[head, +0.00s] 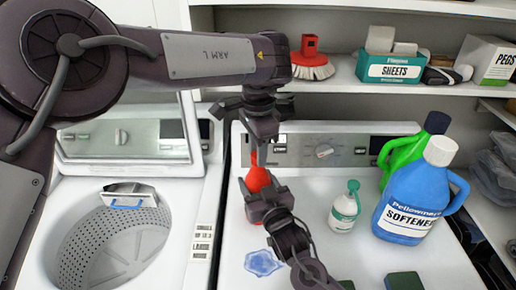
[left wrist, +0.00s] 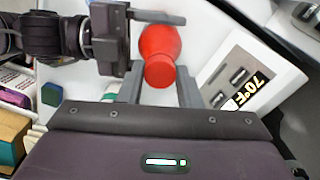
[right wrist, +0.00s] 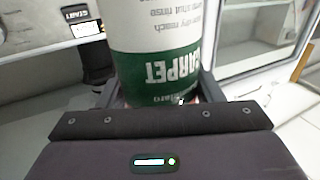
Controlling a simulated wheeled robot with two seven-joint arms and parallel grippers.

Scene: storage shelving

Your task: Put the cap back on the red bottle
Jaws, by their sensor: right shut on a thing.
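The red bottle (head: 258,179) stands upright on the white machine top, its lower part partly behind my right gripper (head: 265,203). The right gripper is shut on it; its white and green label (right wrist: 165,70) fills the right wrist view. My left gripper (head: 262,132) points down just above the bottle. In the left wrist view its fingers (left wrist: 160,84) are apart, with the round red cap (left wrist: 160,71) between them and the wider red bottle top (left wrist: 160,42) beyond. I cannot tell whether the cap touches the fingers or the bottle neck.
A blue softener bottle (head: 410,205), a green bottle (head: 400,155) and a small white bottle (head: 344,212) stand to the right. A blue translucent piece (head: 262,262) lies in front. An open washer drum (head: 120,245) is at left. A shelf with a brush (head: 312,68) and boxes runs behind.

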